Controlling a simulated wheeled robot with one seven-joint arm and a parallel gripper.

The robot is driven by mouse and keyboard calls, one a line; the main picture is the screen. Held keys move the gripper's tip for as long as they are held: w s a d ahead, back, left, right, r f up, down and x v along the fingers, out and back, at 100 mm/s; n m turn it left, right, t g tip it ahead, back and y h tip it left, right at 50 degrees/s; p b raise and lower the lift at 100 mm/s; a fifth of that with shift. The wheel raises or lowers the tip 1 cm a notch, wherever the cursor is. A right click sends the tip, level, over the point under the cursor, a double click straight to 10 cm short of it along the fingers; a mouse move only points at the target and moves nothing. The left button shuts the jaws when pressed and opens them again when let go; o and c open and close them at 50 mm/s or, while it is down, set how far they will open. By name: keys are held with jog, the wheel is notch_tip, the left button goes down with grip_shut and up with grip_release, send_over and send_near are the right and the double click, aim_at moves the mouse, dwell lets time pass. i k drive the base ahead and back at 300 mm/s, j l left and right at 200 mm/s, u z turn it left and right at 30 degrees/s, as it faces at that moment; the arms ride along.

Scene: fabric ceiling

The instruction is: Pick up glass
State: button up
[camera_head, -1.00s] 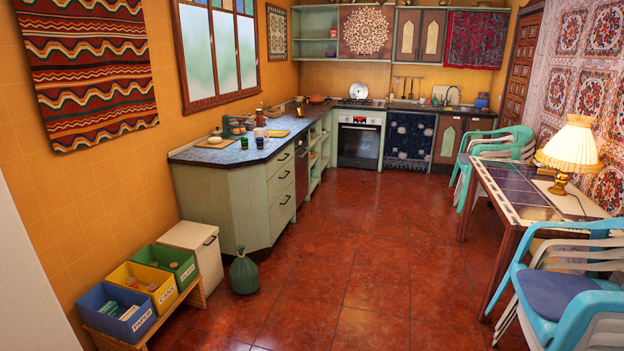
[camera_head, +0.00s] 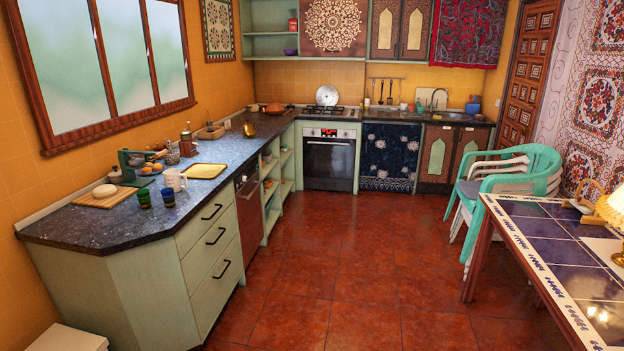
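Two small glasses stand side by side on the dark counter at the left in the head view. One is a green glass (camera_head: 144,198) and the other is a blue glass (camera_head: 168,198). Both look upright, just in front of a white mug (camera_head: 174,180). They are small in the picture and I cannot tell whether they hold anything. My gripper is not in view.
The counter (camera_head: 90,226) also holds a cutting board (camera_head: 104,199), a yellow tray (camera_head: 206,171) and a green juicer. The red tiled floor (camera_head: 350,255) is open. A tiled table (camera_head: 556,245) and stacked chairs (camera_head: 520,175) stand at the right.

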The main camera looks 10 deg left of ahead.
aim_at(168, 194)
jog(key=i+j+u, duration=0.15)
jog(key=i+u, duration=0.25)
jog(key=i, duration=0.3)
jog(key=i+u, duration=0.4)
jog(key=i, duration=0.25)
jog(key=i+l+u, duration=0.4)
jog(key=i, duration=0.25)
jog(key=i+u, duration=0.7)
jog(key=u, duration=0.2)
jog(key=i+l+u, duration=0.25)
jog(key=u, duration=0.25)
jog(key=i+l+u, duration=0.65)
jog(key=u, duration=0.2)
jog(key=l, duration=0.1)
